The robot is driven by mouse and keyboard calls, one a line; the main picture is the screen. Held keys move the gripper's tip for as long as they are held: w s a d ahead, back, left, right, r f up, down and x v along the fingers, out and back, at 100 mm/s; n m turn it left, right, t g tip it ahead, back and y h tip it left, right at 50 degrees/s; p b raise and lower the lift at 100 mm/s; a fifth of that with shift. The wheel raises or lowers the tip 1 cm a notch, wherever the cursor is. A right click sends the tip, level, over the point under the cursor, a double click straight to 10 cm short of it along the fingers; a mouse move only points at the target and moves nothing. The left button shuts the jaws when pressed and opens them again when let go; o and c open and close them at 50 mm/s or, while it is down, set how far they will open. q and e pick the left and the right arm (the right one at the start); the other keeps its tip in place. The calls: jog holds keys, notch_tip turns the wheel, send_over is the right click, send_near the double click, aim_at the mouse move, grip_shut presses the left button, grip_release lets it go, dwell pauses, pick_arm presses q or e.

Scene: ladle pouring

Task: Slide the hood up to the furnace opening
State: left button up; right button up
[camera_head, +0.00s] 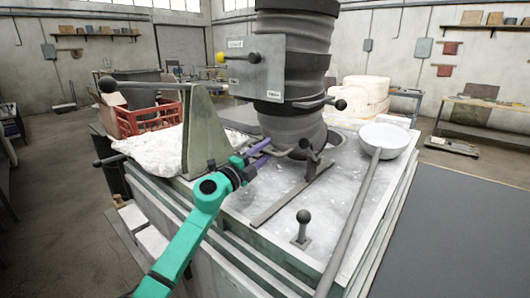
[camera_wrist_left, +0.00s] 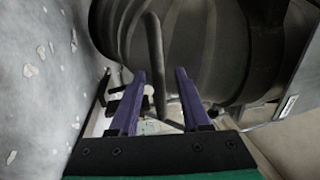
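The hood (camera_head: 290,85) is a dark ribbed duct standing over the pale furnace top; it fills the upper part of the left wrist view (camera_wrist_left: 215,45). A curved grey handle bar (camera_head: 286,153) sticks out low on its near side. My left gripper (camera_head: 262,149), with purple fingers, is at that bar. In the left wrist view its fingers (camera_wrist_left: 160,74) are apart, with the bar (camera_wrist_left: 155,50) showing in the gap between them; I cannot tell whether they touch it. I cannot make out the furnace opening. My right gripper is not in view.
A flat rail (camera_head: 292,193) runs along the furnace top (camera_head: 330,215). A knobbed lever (camera_head: 303,228) stands near the front. A ladle (camera_head: 384,137) rests at the right, its long handle crossing the edge. A grey bracket (camera_head: 203,130) and a red crate (camera_head: 150,118) are at the left.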

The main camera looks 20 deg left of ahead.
pick_arm(q)
jog(key=shift+w+f, duration=0.1)
jog(key=v, duration=1.4)
jog(key=shift+s+b, duration=0.35)
jog(key=shift+b, duration=0.05)
